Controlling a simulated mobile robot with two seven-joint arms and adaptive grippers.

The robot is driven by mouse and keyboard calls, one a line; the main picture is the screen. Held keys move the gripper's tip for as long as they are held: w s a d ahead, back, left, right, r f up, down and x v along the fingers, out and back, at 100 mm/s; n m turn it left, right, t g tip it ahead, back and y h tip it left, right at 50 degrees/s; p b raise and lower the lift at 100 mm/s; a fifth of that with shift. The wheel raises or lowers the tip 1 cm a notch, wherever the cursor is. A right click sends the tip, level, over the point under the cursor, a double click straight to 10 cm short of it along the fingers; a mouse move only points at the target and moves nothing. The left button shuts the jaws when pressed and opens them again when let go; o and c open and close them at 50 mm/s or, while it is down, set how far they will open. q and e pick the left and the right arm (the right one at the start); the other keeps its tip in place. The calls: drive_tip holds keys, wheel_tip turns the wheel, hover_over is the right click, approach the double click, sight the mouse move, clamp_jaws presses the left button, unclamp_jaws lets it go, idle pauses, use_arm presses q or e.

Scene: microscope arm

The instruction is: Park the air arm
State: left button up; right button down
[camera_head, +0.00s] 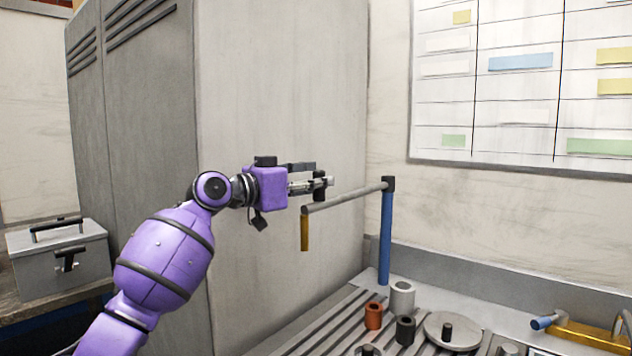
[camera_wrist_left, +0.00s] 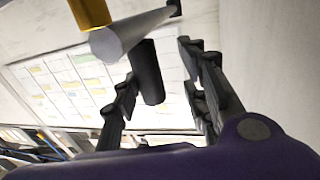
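The air arm has a blue post (camera_head: 385,238), a grey horizontal bar (camera_head: 345,199) reaching left from its top, and a yellow piece (camera_head: 305,232) hanging at the bar's end. A black handle (camera_head: 319,186) shows at the bar near that end. My left gripper (camera_head: 318,183) is level with the handle, beside the bar's free end. In the left wrist view the gripper (camera_wrist_left: 162,98) is open, and the black handle (camera_wrist_left: 146,72) appears between its fingers with a gap on both sides. The grey bar (camera_wrist_left: 130,33) and yellow piece (camera_wrist_left: 90,12) show above. My right gripper is not in view.
A tall grey cabinet (camera_head: 280,120) stands behind my left arm. Below the bar, a slotted bench (camera_head: 310,340) carries grey, orange and dark cylinders (camera_head: 374,315) and a round disc (camera_head: 452,332). A yellow fixture (camera_head: 580,335) is at the right. A metal box (camera_head: 60,260) sits at the left.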

use_arm(q)
drive_tip(key=shift+d, duration=0.15)
drive_tip(key=v, duration=1.2)
